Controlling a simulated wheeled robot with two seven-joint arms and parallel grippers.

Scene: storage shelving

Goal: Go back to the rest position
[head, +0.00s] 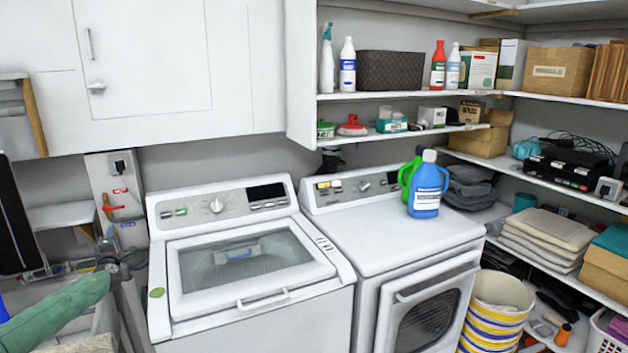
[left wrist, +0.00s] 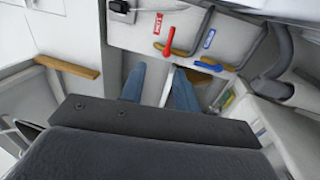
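My left gripper (left wrist: 157,88) shows in the left wrist view as a dark body with two blue-grey fingers. The fingers stand apart with nothing between them, so it is open and empty. Beyond the fingers are the wall, a red valve (left wrist: 169,45) and a power outlet (left wrist: 121,6). In the head view a dark slab shows at the far left edge, but the fingers cannot be made out there. My right gripper is in neither view.
A washer (head: 165,325) and a dryer (head: 360,245) stand in the middle, with a blue bottle (head: 425,195) and a green bottle (head: 408,172) on the dryer. A white cabinet (head: 150,60) hangs above. Loaded shelves (head: 400,97) fill the right. A striped basket (head: 490,318) stands beside the dryer.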

